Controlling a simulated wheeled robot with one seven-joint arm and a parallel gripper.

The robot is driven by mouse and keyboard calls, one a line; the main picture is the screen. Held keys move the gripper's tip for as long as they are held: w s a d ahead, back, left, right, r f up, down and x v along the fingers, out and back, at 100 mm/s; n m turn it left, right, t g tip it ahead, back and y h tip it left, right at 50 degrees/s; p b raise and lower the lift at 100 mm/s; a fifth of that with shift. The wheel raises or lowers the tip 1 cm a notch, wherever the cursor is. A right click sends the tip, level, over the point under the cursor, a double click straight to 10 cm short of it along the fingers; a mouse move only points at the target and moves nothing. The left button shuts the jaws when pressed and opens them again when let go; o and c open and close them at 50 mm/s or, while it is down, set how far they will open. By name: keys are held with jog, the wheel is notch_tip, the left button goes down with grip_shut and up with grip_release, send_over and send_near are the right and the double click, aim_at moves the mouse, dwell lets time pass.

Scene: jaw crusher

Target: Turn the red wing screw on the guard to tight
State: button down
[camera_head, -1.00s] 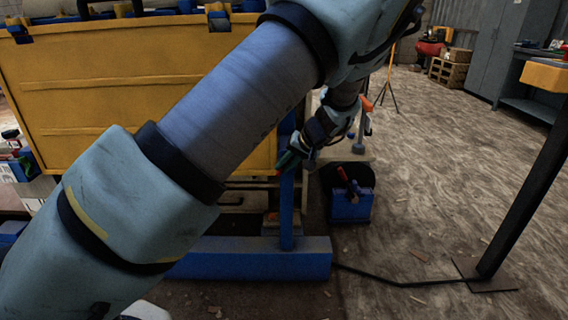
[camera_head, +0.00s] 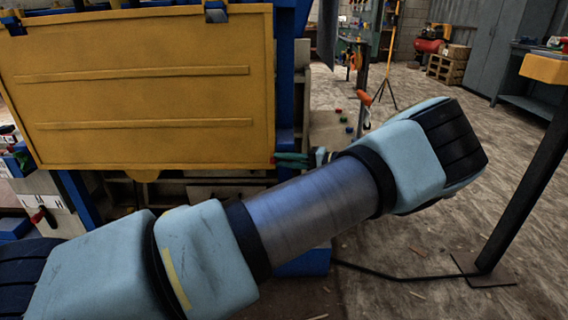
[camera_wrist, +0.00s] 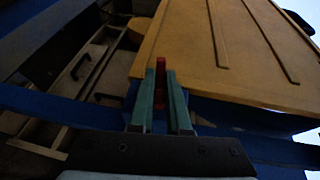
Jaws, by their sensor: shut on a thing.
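The yellow guard (camera_head: 140,95) is a large ribbed panel at the left of the head view; it also fills the upper right of the wrist view (camera_wrist: 225,50). The red wing screw (camera_wrist: 160,68) sits at the guard's edge, between my gripper's two green fingers. In the head view only a small red spot of the screw (camera_head: 274,160) shows at the guard's lower right corner. My gripper (camera_wrist: 160,80) is shut on the screw, its fingers on either side of it; in the head view its green fingers (camera_head: 291,160) reach in from the right. The fingers hide part of the screw.
A blue machine frame (camera_head: 286,80) stands right beside the guard. A red-handled lever (camera_head: 38,216) shows at the lower left. A dark post (camera_head: 520,195) with a yellow top stands at the right, and a black cable (camera_head: 400,282) runs along the floor.

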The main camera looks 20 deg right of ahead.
jog(key=shift+f+y, duration=0.1)
jog(key=shift+y, duration=0.3)
jog(key=shift+t+b, duration=0.3)
jog(key=shift+t, duration=0.1)
jog(key=c, duration=0.9)
grip_release()
jog(key=shift+m, duration=0.3)
jog(key=b+v, duration=0.1)
jog(key=v, duration=0.9)
jog(key=shift+s+d, duration=0.25)
jog(key=shift+d, duration=0.05)
